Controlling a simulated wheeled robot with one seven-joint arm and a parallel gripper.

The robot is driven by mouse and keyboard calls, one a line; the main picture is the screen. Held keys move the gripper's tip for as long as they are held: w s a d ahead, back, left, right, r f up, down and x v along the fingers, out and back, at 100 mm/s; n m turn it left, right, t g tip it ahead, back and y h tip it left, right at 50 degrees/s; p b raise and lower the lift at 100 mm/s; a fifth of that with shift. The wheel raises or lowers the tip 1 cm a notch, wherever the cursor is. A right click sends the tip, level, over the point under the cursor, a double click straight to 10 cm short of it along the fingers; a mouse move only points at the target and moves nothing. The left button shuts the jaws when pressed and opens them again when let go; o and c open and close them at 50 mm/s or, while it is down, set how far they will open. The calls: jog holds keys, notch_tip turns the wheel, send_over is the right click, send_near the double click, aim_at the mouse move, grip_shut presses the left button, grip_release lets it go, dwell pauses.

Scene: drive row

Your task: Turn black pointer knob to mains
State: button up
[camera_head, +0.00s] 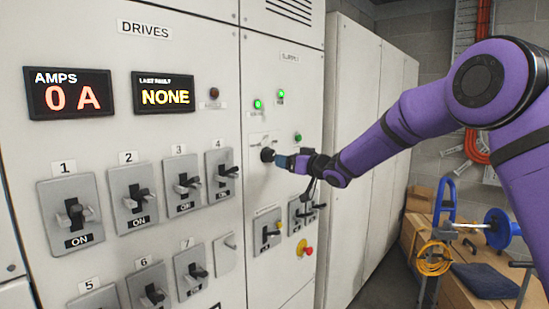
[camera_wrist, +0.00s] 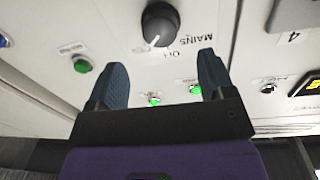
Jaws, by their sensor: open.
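The black pointer knob (camera_head: 267,154) is on the narrower cabinet panel, just left of my fingertips in the head view. In the wrist view the knob (camera_wrist: 160,24) is at the top centre, with a white pointer line on its lower edge. Upside-down lettering beside it reads MAINS (camera_wrist: 194,39), with a shorter word, seemingly OFF (camera_wrist: 173,54), below the knob. The line points down, slightly left, nearer the shorter word than MAINS. My gripper (camera_wrist: 161,62) is open and empty; its blue-grey fingers are spread below the knob in that view. Whether either finger touches the panel is unclear.
Lit green lamps (camera_head: 258,104) are above the knob and a green button (camera_head: 298,138) is to its right. Lever drives fill the left panel. A cluttered wooden crate (camera_head: 410,240) stands at right.

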aim_at(272, 156)
jog(key=x, duration=0.7)
jog(key=shift+w+a, duration=0.15)
jog(key=shift+a, duration=0.1)
jog(key=c, duration=0.9)
